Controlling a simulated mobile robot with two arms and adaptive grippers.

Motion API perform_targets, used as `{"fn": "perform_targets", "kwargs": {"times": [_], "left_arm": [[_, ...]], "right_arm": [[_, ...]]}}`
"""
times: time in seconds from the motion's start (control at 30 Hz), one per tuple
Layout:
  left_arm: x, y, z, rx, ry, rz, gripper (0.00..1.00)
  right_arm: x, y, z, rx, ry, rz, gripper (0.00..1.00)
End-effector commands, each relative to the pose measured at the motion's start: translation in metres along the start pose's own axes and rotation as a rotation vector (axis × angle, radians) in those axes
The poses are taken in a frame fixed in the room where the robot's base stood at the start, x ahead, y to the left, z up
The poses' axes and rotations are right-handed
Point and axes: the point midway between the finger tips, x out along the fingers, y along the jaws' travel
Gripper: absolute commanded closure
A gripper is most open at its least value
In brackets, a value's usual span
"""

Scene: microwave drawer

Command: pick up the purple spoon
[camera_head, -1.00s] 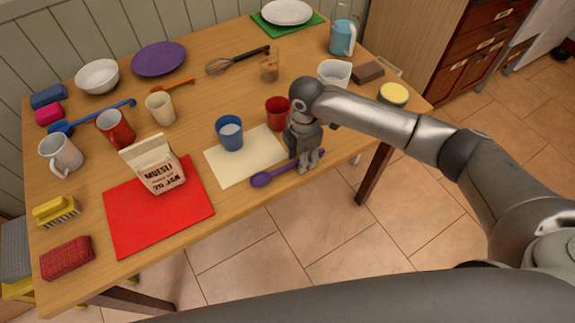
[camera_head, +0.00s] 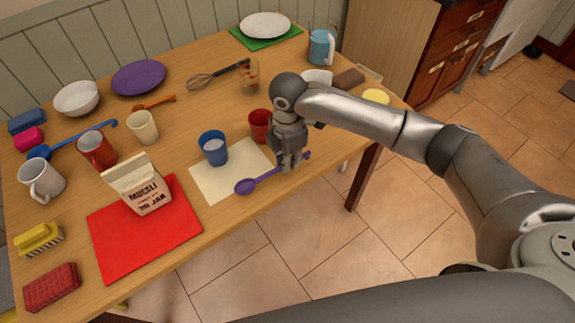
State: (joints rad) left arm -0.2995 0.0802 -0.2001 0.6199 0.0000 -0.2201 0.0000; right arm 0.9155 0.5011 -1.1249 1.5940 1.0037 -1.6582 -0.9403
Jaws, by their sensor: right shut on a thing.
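The purple spoon (camera_head: 247,186) is near the table's front edge, its bowl to the left over the cream sheet's edge and its handle running up to the right. My right gripper (camera_head: 289,164) points down over the handle and is shut on it. The fingers hide the middle of the handle, and its end shows to the right of them. I cannot tell whether the spoon is clear of the table. My left gripper is not in view.
A red cup (camera_head: 259,124) stands close behind my right gripper, and a blue cup (camera_head: 214,147) stands on the cream sheet (camera_head: 212,184). A muesli bag (camera_head: 140,186) stands on a red mat (camera_head: 125,241) to the left. The table's front edge is close by.

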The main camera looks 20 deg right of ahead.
Motion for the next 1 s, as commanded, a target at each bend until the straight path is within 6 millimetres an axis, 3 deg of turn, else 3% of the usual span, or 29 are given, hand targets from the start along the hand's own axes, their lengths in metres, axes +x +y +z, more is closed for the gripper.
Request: {"fn": "perform_targets", "kwargs": {"times": [0.27, 0.6, 1.0], "left_arm": [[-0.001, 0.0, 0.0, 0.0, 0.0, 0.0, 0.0], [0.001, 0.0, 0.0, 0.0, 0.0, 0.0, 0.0], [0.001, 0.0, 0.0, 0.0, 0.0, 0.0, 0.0]], "right_arm": [[-0.056, -0.038, -0.03, -0.009, 0.002, 0.0, 1.0], [-0.083, -0.09, -0.07, -0.006, 0.001, -0.002, 1.0], [-0.093, -0.108, -0.084, 0.001, 0.001, -0.004, 1.0]]}}
